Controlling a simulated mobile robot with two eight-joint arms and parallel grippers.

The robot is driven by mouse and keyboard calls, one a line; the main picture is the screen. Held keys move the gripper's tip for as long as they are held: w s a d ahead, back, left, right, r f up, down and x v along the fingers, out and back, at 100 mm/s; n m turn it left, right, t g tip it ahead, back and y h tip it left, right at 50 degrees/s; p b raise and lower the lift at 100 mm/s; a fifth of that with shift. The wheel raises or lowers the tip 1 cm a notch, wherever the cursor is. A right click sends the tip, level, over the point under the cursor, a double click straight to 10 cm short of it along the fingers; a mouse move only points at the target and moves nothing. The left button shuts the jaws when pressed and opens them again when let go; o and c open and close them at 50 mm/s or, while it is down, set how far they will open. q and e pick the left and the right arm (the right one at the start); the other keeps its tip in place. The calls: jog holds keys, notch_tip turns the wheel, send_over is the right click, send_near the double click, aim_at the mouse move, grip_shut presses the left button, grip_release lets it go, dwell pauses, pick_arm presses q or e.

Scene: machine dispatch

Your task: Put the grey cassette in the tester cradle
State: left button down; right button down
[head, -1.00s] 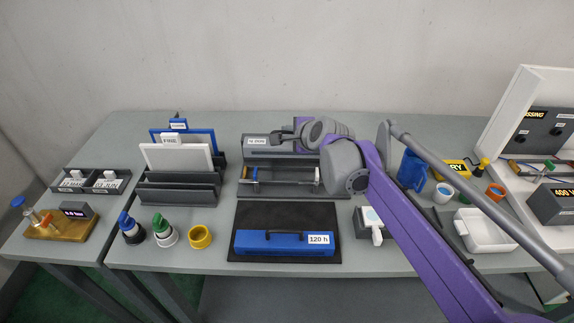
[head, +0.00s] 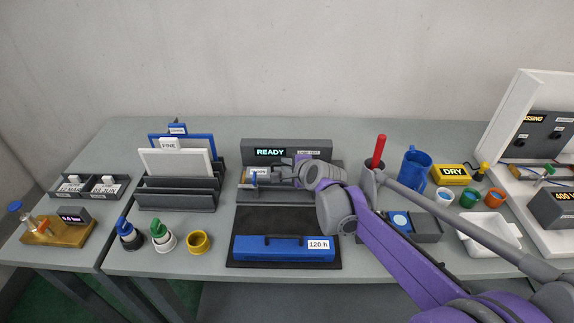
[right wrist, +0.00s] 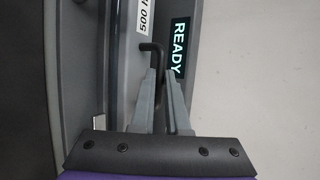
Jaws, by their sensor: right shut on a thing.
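The grey cassette (right wrist: 128,45), with a white label reading about 500, has a black bent handle (right wrist: 151,47). My right gripper (right wrist: 164,74) is shut at this handle. In the head view the right gripper (head: 284,173) is low over the tester cradle, just in front of the tester's panel (head: 245,152), whose screen reads READY. My gripper and wrist hide much of the cassette and cradle there, so I cannot tell whether the cassette is fully seated. My left gripper is not in view.
A blue cassette (head: 283,251) marked 120 h lies on a black mat (head: 255,216) in front. A rack (head: 178,200) with upright panels stands left. Blue mug (head: 415,168), white tray (head: 487,243) and small cups stand right. A yellow ring (head: 199,242) is at front left.

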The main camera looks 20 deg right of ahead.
jog(key=c, duration=0.9)
grip_release()
jog(key=v, duration=1.2)
jog(key=shift+p, duration=0.3)
